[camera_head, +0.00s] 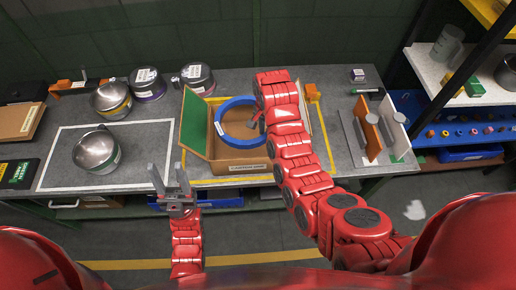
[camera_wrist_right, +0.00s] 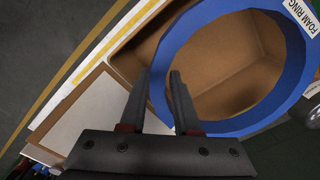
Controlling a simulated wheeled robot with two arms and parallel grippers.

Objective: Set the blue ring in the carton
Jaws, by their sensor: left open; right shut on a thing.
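The blue ring (camera_head: 237,101) with a white label is over the open top of the brown carton (camera_head: 220,166). My right gripper (camera_head: 257,121) is shut on the ring's right side in the head view. In the right wrist view the ring (camera_wrist_right: 240,124) passes between the fingers (camera_wrist_right: 160,78), with the carton's inside (camera_wrist_right: 225,75) showing through it. I cannot tell whether the ring touches the carton. The carton's flaps are open; the left one is green inside (camera_head: 195,122). My left gripper (camera_head: 170,176) is open and empty, left of the carton near the table's front edge.
A metal pot (camera_head: 97,150) stands in a white-outlined area at left. Several round tins, one of them (camera_head: 147,83), stand behind it. An upright rack (camera_head: 376,130) with discs is right of the carton. Shelving (camera_head: 470,135) stands at far right.

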